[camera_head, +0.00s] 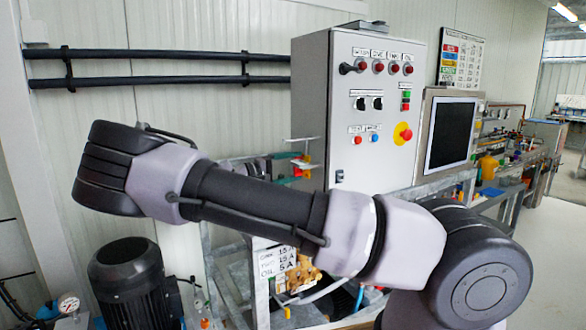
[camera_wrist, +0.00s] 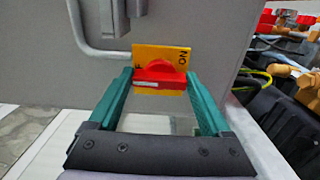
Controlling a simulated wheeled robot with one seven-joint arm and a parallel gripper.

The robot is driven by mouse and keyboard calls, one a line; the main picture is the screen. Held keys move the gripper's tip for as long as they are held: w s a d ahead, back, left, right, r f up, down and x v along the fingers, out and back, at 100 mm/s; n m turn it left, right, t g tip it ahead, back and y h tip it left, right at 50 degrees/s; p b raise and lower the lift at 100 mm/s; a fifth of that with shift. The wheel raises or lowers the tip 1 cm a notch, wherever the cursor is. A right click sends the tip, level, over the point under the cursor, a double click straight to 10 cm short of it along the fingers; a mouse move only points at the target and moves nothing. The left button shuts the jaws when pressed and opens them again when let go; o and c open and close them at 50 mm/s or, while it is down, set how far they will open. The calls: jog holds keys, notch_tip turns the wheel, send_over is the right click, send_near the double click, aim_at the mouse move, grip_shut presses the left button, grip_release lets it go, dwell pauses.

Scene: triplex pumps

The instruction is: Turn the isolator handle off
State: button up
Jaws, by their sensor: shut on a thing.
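The red isolator handle (camera_wrist: 160,79) sits on a yellow plate (camera_wrist: 150,53) on a grey panel in the wrist view. The handle's bar lies across the picture. "ON" lettering shows at the plate's right side; the lettering at its left is mostly covered. My gripper (camera_wrist: 160,76) has its two green fingers on either side of the handle, shut on its ends.
A grey control cabinet (camera_head: 330,110) with buttons and a red emergency stop stands behind my arm. A screen (camera_head: 452,133) is right of it. A black motor (camera_head: 130,285) stands at lower left. A grey pipe (camera_wrist: 84,35) runs beside the plate. Yellow and black equipment (camera_wrist: 290,95) is at right.

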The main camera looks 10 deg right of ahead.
dwell(0.6)
jog(key=o, duration=1.2)
jog(key=shift+c, duration=0.2)
jog(key=shift+a, duration=0.15)
jog(key=v, duration=1)
jog(key=shift+a, duration=0.3)
jog(key=shift+s, duration=0.1)
